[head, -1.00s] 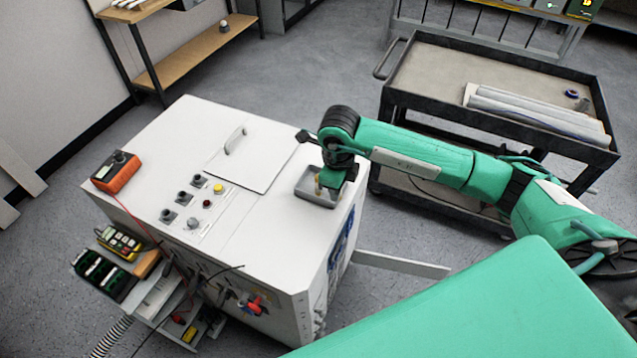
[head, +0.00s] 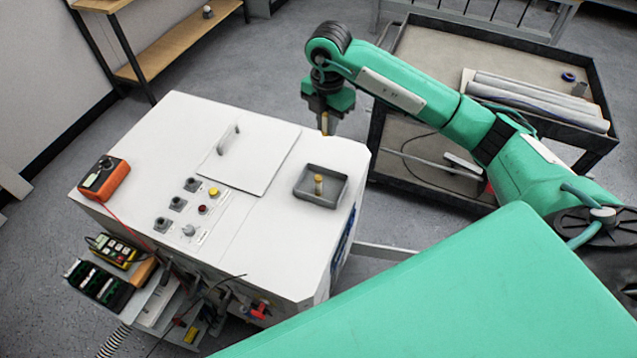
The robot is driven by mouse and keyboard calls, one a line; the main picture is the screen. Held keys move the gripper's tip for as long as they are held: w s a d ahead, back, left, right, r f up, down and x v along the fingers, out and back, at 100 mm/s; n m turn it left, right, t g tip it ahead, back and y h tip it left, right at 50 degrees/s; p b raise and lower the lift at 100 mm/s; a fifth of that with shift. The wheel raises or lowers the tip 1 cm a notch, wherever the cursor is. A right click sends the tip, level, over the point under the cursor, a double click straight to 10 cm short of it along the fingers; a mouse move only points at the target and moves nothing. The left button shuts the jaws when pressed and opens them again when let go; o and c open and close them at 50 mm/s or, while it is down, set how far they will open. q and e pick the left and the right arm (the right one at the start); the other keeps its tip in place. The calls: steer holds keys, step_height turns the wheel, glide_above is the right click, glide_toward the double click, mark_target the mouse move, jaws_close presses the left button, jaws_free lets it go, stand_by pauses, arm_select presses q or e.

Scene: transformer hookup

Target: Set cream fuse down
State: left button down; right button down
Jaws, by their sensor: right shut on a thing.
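My right gripper (head: 327,115) is raised above the far right corner of the white cabinet. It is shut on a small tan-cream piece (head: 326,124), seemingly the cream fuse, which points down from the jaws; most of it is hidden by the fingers. A grey tray (head: 338,199) lies on the cabinet top near its right edge. A small yellowish-tan cylinder (head: 318,184), which looks like another fuse, stands upright in the tray. The gripper is up and behind the tray, clear of it. My left gripper is not in view.
The white cabinet (head: 262,225) has a hatch with a handle (head: 228,139), several knobs and buttons, and an orange meter (head: 104,178) at its left corner. A dark cart (head: 440,75) with rolled sheets stands at right. The cabinet top around the tray is clear.

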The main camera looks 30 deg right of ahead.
mark_target(325, 181)
steer(key=shift+w+r+m, duration=0.2)
steer(key=shift+m, duration=0.2)
steer(key=shift+f, duration=0.1)
step_height(325, 181, down, 19)
steer(key=p, duration=0.6)
steer(key=shift+f, duration=0.2)
steer(key=shift+d+f, duration=0.1)
steer(key=shift+f, duration=0.1)
steer(key=c, duration=1.6)
jaws_free()
